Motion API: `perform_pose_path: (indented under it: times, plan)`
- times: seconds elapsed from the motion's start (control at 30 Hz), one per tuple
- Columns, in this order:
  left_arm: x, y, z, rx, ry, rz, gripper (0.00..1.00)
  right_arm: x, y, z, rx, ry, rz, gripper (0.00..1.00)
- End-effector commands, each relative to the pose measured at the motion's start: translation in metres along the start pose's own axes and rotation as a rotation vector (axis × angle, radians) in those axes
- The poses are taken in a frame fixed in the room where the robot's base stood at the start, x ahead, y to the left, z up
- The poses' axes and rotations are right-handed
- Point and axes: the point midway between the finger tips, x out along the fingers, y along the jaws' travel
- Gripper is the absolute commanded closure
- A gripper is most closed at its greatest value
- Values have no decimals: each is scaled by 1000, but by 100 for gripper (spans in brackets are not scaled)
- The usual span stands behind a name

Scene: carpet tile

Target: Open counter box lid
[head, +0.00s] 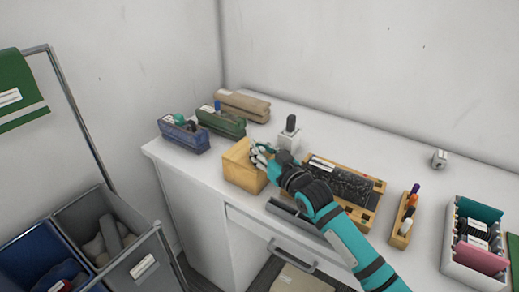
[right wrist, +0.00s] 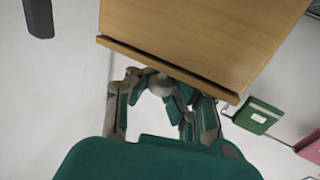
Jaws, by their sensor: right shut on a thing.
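The counter box (head: 240,170) is a light wooden box on the white counter, left of the middle in the head view. Its lid looks closed. My right gripper (head: 262,152) is at the box's upper right side. In the right wrist view the box (right wrist: 200,30) fills the top, with a lid edge (right wrist: 140,50) along it. A small grey round knob (right wrist: 160,84) sits below that edge. The right gripper (right wrist: 164,90) has its fingers shut on the knob; the exact contact is partly hidden. My left gripper is not in view.
Blue (head: 184,137) and green (head: 222,121) holders stand behind the box at left. A black-topped wooden tray (head: 365,200) is close on the right, with a pen holder (head: 404,222) and a white bin (head: 447,250) beyond. Grey and blue bins stand at the lower left.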

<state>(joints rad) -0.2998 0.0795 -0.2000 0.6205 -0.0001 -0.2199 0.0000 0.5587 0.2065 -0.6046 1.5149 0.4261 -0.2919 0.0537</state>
Motion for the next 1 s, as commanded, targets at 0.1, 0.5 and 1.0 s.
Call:
perform_pose_path:
  times: [0.1,0.5,1.0]
  plan:
    - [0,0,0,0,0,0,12,-1,-1,3,1,-6,-1,100]
    - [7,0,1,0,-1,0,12,13,-7,8,3,-9,-1,100]
    - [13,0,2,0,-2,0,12,40,-20,7,3,-12,-6,100]
